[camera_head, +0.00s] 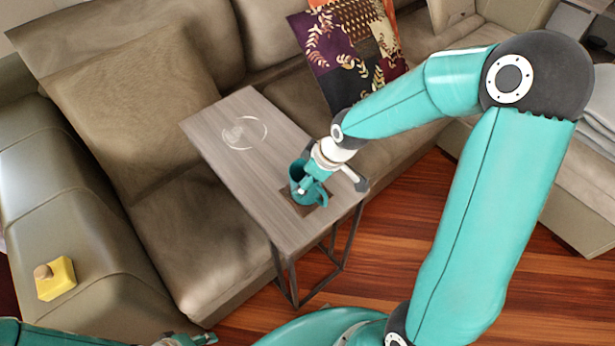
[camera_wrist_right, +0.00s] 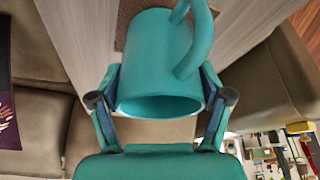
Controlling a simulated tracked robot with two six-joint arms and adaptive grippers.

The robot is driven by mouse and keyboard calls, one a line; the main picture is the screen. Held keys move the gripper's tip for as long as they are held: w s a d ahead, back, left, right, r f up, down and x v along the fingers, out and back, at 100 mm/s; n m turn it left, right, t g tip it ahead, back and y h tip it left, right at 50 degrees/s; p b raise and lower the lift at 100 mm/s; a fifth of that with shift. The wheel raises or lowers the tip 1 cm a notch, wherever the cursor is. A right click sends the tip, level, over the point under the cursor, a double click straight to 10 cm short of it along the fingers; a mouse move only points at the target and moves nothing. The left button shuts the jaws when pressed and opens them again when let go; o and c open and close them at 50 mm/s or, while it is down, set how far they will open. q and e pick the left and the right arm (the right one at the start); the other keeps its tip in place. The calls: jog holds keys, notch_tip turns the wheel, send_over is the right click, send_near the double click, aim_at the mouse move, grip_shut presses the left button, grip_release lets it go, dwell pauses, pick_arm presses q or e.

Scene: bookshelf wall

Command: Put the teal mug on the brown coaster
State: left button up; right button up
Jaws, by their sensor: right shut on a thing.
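The teal mug (camera_head: 297,171) is at the near right part of the small side table, with its handle toward the lower right; it also fills the upper middle of the right wrist view (camera_wrist_right: 150,60). My right gripper (camera_head: 314,183) is shut on the mug, one finger on each side of it in the wrist view (camera_wrist_right: 160,92). The brown coaster (camera_head: 290,207) lies on the table beneath the mug, mostly hidden by it; a strip shows in the wrist view (camera_wrist_right: 126,16). I cannot tell whether the mug touches it. My left gripper (camera_head: 193,341) is partly visible at the bottom edge.
The grey wooden side table (camera_head: 228,165) has a clear round glass-like item (camera_head: 245,133) at its far end. A beige sofa (camera_head: 185,235) surrounds the table, with a patterned cushion (camera_head: 330,50) behind. A yellow block with a brown knob (camera_head: 56,279) sits on the sofa arm.

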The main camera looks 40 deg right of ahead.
jog(key=shift+f, duration=0.15)
jog(key=o, duration=1.4)
jog(key=shift+c, duration=0.2)
jog(key=shift+r, duration=0.3)
jog(key=p+v, duration=0.2)
jog(key=v, duration=1)
jog(key=shift+f, duration=0.2)
